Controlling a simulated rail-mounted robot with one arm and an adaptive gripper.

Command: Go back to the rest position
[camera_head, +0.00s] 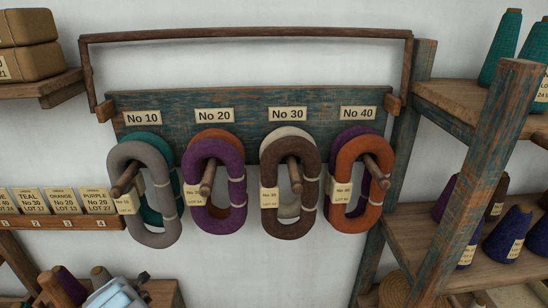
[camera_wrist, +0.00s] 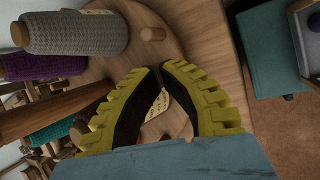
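My gripper (camera_wrist: 160,68) has yellow-backed fingers with black inner pads. In the wrist view its tips are close together with a narrow gap between them, and I see nothing held. A round wooden stand (camera_wrist: 178,42) with a short bare peg (camera_wrist: 153,34) is beyond the tips. A pale label (camera_wrist: 158,104) shows between the fingers; what it belongs to is partly hidden. In the camera_head view, a light-blue part of my arm (camera_head: 118,294) shows at the bottom left edge, and the fingers are not clearly visible there.
Grey (camera_wrist: 75,33), purple (camera_wrist: 42,66) and teal (camera_wrist: 60,127) yarn cones stand beside the gripper. A teal box-like surface (camera_wrist: 268,52) is to the right. Hanks hang on a pegboard (camera_head: 250,107); a shelf post (camera_head: 480,180) with cones stands right. The wall below the hanks is clear.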

